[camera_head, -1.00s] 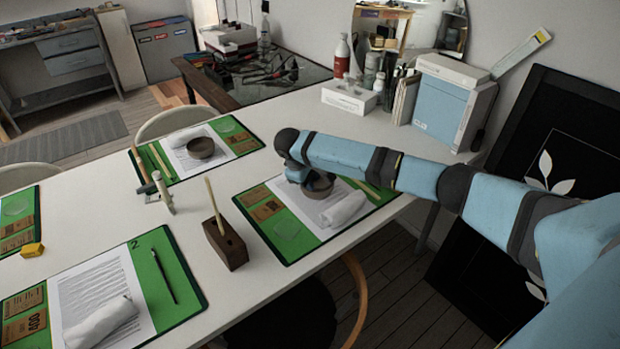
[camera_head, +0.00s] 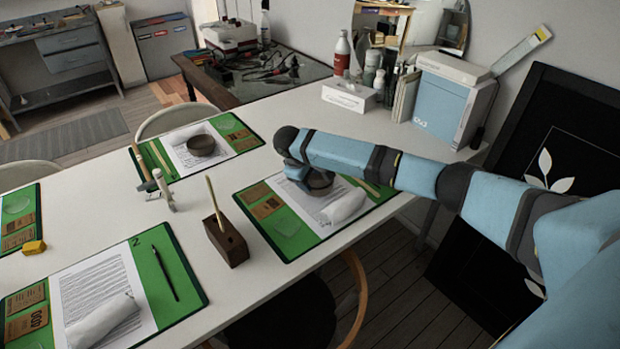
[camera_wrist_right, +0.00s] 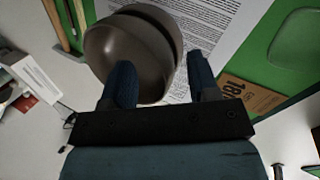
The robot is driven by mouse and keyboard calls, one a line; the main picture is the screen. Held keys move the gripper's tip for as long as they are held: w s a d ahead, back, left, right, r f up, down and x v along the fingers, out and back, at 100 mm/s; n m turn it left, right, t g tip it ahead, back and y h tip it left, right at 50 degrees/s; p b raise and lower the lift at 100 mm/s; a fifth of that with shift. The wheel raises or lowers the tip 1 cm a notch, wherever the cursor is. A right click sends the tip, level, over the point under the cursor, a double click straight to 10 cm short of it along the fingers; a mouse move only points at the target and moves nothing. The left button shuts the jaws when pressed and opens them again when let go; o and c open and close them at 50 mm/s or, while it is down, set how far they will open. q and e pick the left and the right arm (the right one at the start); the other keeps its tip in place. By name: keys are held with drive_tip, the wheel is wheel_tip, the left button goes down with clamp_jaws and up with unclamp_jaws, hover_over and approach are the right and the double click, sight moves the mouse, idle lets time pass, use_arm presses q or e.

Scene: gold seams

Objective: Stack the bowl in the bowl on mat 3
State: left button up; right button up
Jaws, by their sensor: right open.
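One dark brown bowl (camera_head: 201,145) sits upright on the far green mat (camera_head: 240,135). A second brown bowl (camera_head: 321,184) is on the right green mat (camera_head: 262,220), partly hidden by my right arm. My right gripper (camera_head: 306,181) is low at this second bowl's left side. In the right wrist view the gripper (camera_wrist_right: 162,66) is open, with one finger overlapping the bowl (camera_wrist_right: 125,45) and the other beyond its rim. I cannot tell whether either finger touches it. Only the number 2 on the near left mat (camera_head: 180,265) is readable. My left gripper is out of view.
A white rolled cloth (camera_head: 345,205) lies beside the second bowl. A dark wooden block with a stick (camera_head: 226,242) and a small pale stand (camera_head: 164,190) occupy the table between mats. A blue-and-white box (camera_head: 447,105) stands at the back right.

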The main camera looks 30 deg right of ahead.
use_arm(q)
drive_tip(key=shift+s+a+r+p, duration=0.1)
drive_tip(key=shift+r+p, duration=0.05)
drive_tip(key=shift+p, duration=0.55)
use_arm(e)
drive_tip(key=v, duration=1.3)
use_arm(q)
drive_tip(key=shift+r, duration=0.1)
use_arm(e)
drive_tip(key=shift+r, duration=0.1)
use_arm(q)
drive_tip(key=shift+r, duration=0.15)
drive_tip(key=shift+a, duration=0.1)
use_arm(e)
drive_tip(key=shift+s, duration=0.1)
